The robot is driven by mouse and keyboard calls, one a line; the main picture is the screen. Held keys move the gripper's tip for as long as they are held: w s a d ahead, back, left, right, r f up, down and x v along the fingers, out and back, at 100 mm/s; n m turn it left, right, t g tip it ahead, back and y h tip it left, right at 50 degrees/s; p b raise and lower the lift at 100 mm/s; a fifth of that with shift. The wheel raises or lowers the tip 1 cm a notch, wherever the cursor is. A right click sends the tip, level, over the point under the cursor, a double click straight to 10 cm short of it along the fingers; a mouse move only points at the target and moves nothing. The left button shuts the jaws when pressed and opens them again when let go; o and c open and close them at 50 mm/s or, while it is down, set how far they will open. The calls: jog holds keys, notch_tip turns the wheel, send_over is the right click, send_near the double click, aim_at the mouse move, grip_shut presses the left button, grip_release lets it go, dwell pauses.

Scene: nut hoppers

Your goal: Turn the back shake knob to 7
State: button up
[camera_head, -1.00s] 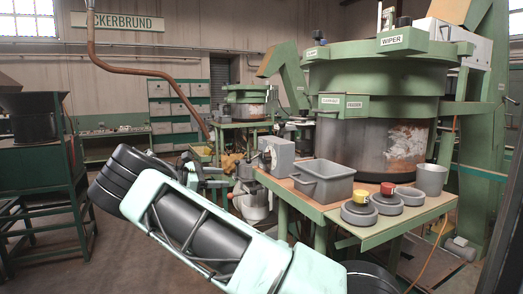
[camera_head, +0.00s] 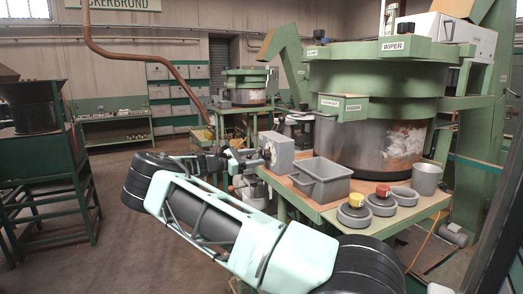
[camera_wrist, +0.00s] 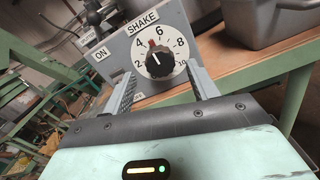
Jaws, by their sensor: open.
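A grey control box (camera_head: 280,152) stands at the left edge of the green bench. In the wrist view its panel (camera_wrist: 128,48) reads SHAKE, with ON at the left. The round black shake knob (camera_wrist: 165,63) has a white pointer line aimed between 4 and 6, with a red mark just beyond it. Scale numbers run from 2 to 10. My gripper (camera_wrist: 165,76) is open and empty, with one finger on each side of the knob, seen apart from it. In the head view my gripper (camera_head: 240,160) is small beside the box.
A grey bin (camera_head: 321,184) sits right of the box. A large green hopper (camera_head: 372,95) rises behind. A smaller machine (camera_head: 245,88) stands farther back. Open floor lies left.

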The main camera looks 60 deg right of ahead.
aim_at(263, 156)
jog(key=shift+p+x, duration=0.65)
jog(key=shift+x, duration=1.25)
jog(key=c, duration=1)
jog(key=shift+f+b, duration=0.2)
jog(key=shift+b, duration=0.4)
